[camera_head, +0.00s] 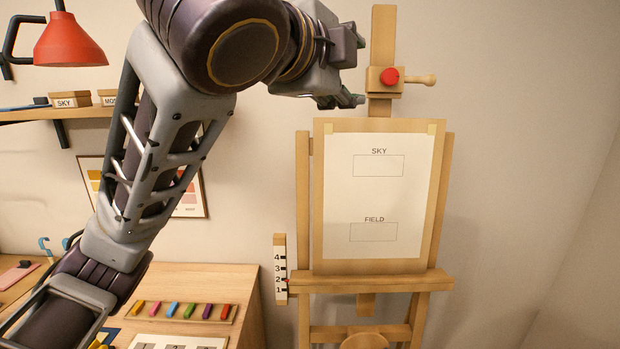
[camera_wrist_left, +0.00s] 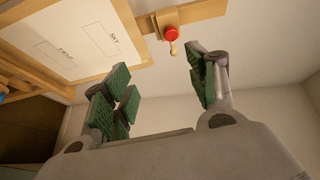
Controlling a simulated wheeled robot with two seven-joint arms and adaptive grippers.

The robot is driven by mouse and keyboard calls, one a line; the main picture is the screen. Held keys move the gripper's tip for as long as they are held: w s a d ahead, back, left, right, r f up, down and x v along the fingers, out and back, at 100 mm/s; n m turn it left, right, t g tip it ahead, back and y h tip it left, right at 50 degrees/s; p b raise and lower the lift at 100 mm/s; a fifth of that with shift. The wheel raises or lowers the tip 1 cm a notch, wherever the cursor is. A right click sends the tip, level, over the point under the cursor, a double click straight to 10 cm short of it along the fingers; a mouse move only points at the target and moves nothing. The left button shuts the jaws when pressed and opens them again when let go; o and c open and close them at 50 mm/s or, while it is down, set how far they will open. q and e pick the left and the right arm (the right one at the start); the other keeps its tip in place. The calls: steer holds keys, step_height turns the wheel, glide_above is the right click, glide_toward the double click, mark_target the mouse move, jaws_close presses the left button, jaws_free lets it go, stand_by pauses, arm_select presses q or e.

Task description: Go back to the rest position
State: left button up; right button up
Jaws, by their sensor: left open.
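My left arm rises from the lower left of the head view and bends over at the top. My left gripper (camera_head: 345,72) is up high, just left of the easel's top clamp. In the left wrist view its two green-padded fingers (camera_wrist_left: 160,92) stand wide apart with nothing between them. My right gripper is not in either view.
A wooden easel (camera_head: 303,220) holds a board with a sheet (camera_head: 375,200) marked SKY and FIELD. A red knob (camera_head: 390,76) sits on its clamp. A red lamp (camera_head: 68,42) and a shelf (camera_head: 60,115) are at left. Coloured sticks (camera_head: 188,310) lie on the table (camera_head: 240,280).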

arm_select(q)
steer(key=w+a+f+n+g+y, duration=0.1)
steer(key=w+a+f+n, duration=0.25)
steer(key=f, duration=0.55)
steer(key=w+a+f+n+g+y, duration=0.1)
steer(key=w+a+f+n, duration=0.2)
steer(key=f, duration=0.7)
steer(key=s+a+f+n+g+y, duration=0.15)
steer(key=a+f+n, duration=0.25)
steer(key=f, duration=1)
steer(key=w+a+f+n+g+y, duration=0.1)
steer(key=a+f+n+g, duration=0.2)
steer(key=f, duration=1)
steer(key=s+a+f+n+g+y, duration=0.2)
steer(key=s+a+f+n, duration=0.2)
steer(key=s+a+f, duration=0.55)
steer(key=s+a+f+n+g+y, duration=0.2)
steer(key=s+a+f+n+g, duration=0.15)
steer(key=s+f, duration=0.95)
step_height(320, 180, down, 37)
steer(key=s+b, duration=0.2)
steer(key=s+a+f+b, duration=0.1)
steer(key=s+a+f, duration=0.1)
steer(key=s+f, duration=0.8)
steer(key=s+a+f+g+b, duration=0.1)
steer(key=s+a+f, duration=0.1)
steer(key=s+f, duration=0.9)
steer(key=shift+s+a+m+g, duration=0.3)
steer(key=shift+s+m, duration=0.1)
steer(key=shift+s, duration=0.1)
